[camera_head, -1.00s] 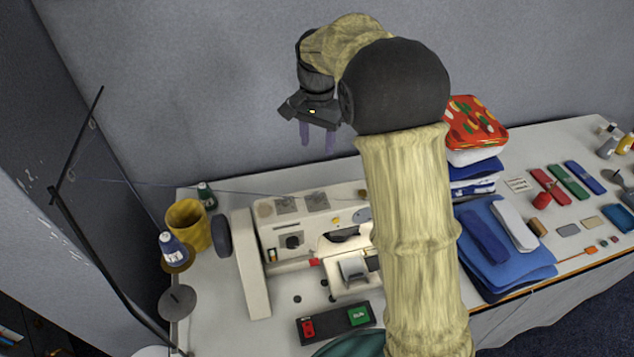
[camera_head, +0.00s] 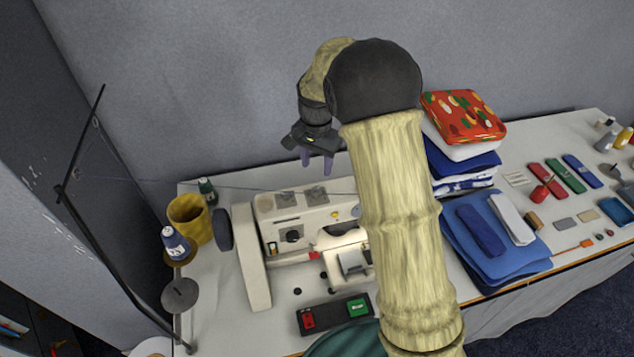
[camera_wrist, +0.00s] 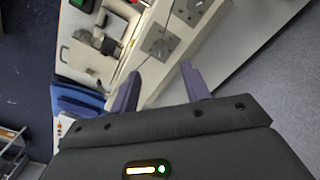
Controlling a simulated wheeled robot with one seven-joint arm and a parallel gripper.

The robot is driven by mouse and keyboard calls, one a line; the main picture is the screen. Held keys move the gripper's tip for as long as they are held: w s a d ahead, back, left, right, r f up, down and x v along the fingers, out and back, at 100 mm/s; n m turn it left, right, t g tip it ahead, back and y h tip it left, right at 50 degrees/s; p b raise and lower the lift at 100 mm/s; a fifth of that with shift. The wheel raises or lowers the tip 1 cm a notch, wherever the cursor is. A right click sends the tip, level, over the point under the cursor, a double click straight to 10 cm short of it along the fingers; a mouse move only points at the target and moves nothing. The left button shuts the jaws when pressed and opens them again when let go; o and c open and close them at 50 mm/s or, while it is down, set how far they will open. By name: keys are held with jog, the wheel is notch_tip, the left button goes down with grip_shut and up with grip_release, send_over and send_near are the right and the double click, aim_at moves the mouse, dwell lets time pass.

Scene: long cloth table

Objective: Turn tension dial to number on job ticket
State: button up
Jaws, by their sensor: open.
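The cream sewing machine (camera_head: 262,262) stands on the left part of the table. A small black dial (camera_head: 292,236) sits on its front face; its markings are too small to read, and I cannot tell for sure that it is the tension dial. Square metal plates (camera_head: 288,198) lie on the machine's top, and one plate with a round centre shows in the wrist view (camera_wrist: 160,43). My gripper (camera_head: 318,166) is open and empty, above and behind the machine; its two purple fingers (camera_wrist: 161,86) are apart. No job ticket is legible; a small printed card (camera_head: 515,179) lies right.
A thin thread runs from the black stand (camera_head: 98,238) at left. A yellow mug (camera_head: 187,213) and a thread cone (camera_head: 174,243) stand left of the machine. Folded cloths (camera_head: 465,150) are stacked right. A red-green button box (camera_head: 334,313) lies in front.

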aim_at(316, 189)
notch_tip(316, 189, down, 9)
jog(key=shift+w+r+p, duration=0.1)
jog(key=shift+p, duration=0.95)
jog(key=shift+a, duration=0.1)
jog(key=shift+c, duration=1.1)
jog(key=shift+s, duration=0.2)
jog(key=c, duration=0.8)
